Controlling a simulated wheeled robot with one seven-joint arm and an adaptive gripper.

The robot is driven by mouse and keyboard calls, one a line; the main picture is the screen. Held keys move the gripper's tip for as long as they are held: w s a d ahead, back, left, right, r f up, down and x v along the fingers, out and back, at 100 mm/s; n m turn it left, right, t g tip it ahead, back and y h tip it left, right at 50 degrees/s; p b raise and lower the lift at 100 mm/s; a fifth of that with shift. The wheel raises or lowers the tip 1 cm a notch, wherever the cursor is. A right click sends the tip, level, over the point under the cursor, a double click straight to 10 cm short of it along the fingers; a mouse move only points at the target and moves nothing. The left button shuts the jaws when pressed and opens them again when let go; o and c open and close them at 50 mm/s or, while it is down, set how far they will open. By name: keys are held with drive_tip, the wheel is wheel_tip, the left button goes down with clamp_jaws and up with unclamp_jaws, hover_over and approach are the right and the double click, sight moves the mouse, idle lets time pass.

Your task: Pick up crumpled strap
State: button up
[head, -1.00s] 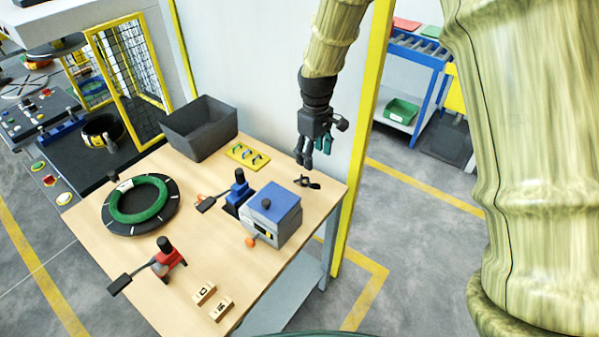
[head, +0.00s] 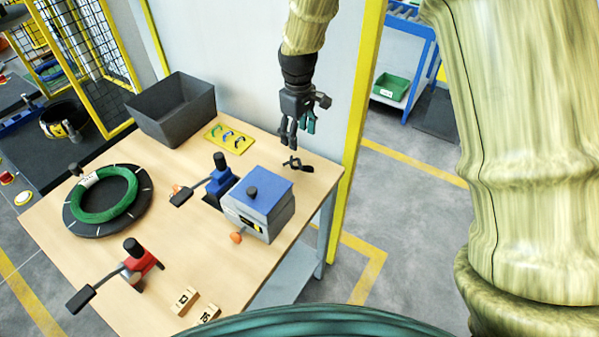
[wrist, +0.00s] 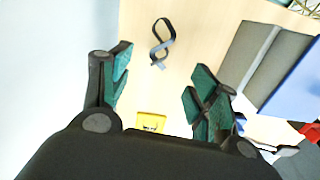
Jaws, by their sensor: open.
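The crumpled strap (head: 297,164) is a small dark twisted loop lying on the wooden table near its right corner. It also shows in the wrist view (wrist: 161,42), as a figure-like loop with a loose end, apart from the fingers. My gripper (head: 295,143) hangs just above and close to the strap in the head view, pointing down. In the wrist view my gripper (wrist: 160,85) has its two green-padded fingers spread wide with nothing between them.
A grey-blue box (head: 259,203) with a knob stands in front of the strap. A yellow plate with small hooks (head: 229,138) and a dark open bin (head: 175,110) lie to the left. A yellow post (head: 362,110) rises behind the table's right corner. A green coil (head: 104,200) sits far left.

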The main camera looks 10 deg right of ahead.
sight(300, 162)
drive_tip(key=shift+a+f, duration=0.1)
drive_tip(key=shift+f, duration=0.6)
drive_tip(key=shift+f+p, duration=0.5)
drive_tip(key=shift+f, duration=2.15)
drive_tip(key=shift+s+f+p, duration=0.2)
drive_tip(key=shift+f+p, duration=0.25)
drive_tip(key=shift+f, duration=0.15)
drive_tip(key=shift+s+d+f+p, duration=0.15)
drive_tip(key=shift+f+p, duration=0.65)
drive_tip(key=shift+f, duration=1.25)
drive_tip(key=shift+c, duration=0.2)
drive_tip(key=c, duration=0.9)
